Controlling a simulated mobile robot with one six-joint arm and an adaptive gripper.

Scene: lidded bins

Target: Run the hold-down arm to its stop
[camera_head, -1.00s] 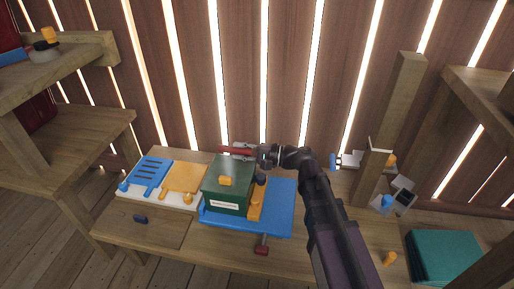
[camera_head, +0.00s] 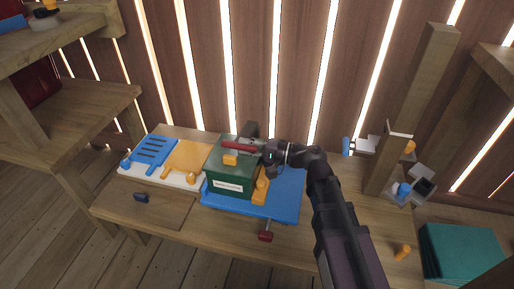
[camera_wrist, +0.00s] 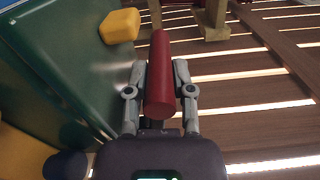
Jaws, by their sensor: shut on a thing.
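A green lidded bin (camera_head: 229,181) with a white label stands on a blue base plate (camera_head: 283,207). A yellow knob (camera_head: 230,160) sits on its lid and shows in the wrist view (camera_wrist: 119,26). A red bar (camera_head: 238,146), apparently the hold-down arm's handle, lies across the lid's back part, just behind the knob. My gripper (camera_head: 258,149) reaches in from the right. In the wrist view, both fingers of my gripper (camera_wrist: 160,85) close around the red cylinder (camera_wrist: 161,70).
An orange latch-like part (camera_head: 261,187) is at the bin's right side. A red-ended clamp (camera_head: 265,236) projects from the plate's front. Blue (camera_head: 152,151) and orange (camera_head: 187,157) panels lie left. A wooden post (camera_head: 411,110) stands right; a teal box (camera_head: 462,252) is front right.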

